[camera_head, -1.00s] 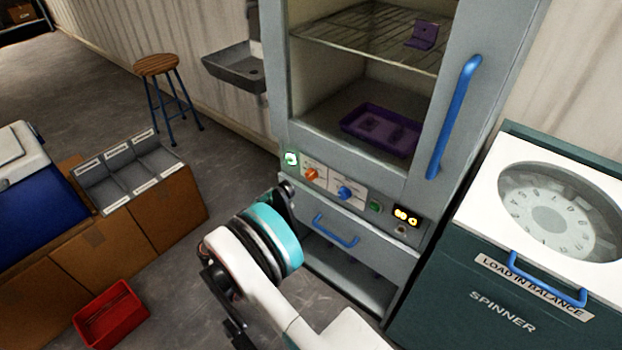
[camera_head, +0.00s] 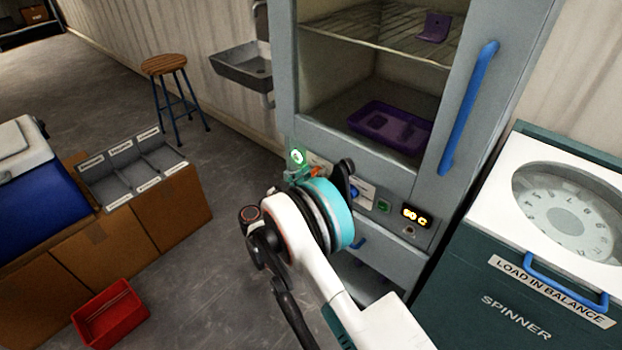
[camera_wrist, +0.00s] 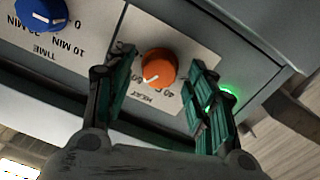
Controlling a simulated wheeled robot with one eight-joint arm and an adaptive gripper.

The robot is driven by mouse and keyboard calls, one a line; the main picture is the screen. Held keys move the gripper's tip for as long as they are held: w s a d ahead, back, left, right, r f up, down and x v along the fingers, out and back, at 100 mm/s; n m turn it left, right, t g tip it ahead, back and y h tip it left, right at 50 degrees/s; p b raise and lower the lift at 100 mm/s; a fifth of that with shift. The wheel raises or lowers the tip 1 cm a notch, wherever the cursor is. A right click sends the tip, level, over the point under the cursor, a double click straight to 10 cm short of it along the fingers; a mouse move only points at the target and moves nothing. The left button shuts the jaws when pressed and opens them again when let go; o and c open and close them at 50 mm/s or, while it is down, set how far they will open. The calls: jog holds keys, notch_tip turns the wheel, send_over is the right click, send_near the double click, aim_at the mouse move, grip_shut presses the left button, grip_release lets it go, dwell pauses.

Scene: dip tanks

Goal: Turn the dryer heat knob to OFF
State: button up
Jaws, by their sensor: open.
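The orange heat knob (camera_wrist: 158,67) sits on a pale label plate on the dryer panel, with a white pointer line on its face. In the wrist view the pointer points down and left, toward the printed numbers near "60". My gripper (camera_wrist: 161,82) is open, with one green finger on each side of the knob. I cannot tell whether either finger touches it. In the head view the knob (camera_head: 316,171) is mostly hidden behind my arm, at the lower front of the grey dryer (camera_head: 293,60).
The blue time knob (camera_wrist: 41,14) is left of the heat knob in the wrist view. A lit green light (camera_wrist: 228,98) is by the right finger. A blue door handle (camera_head: 468,108) and the spinner (camera_head: 500,290) stand to the right. A red bin (camera_head: 110,312) is on the floor.

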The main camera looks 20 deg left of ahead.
jog(key=shift+c, duration=0.6)
jog(key=c, duration=1)
jog(key=shift+o, duration=0.2)
jog(key=n, duration=2.4)
jog(key=shift+f+y, duration=0.2)
jog(key=shift+y, duration=0.1)
jog(key=shift+n+t, duration=0.3)
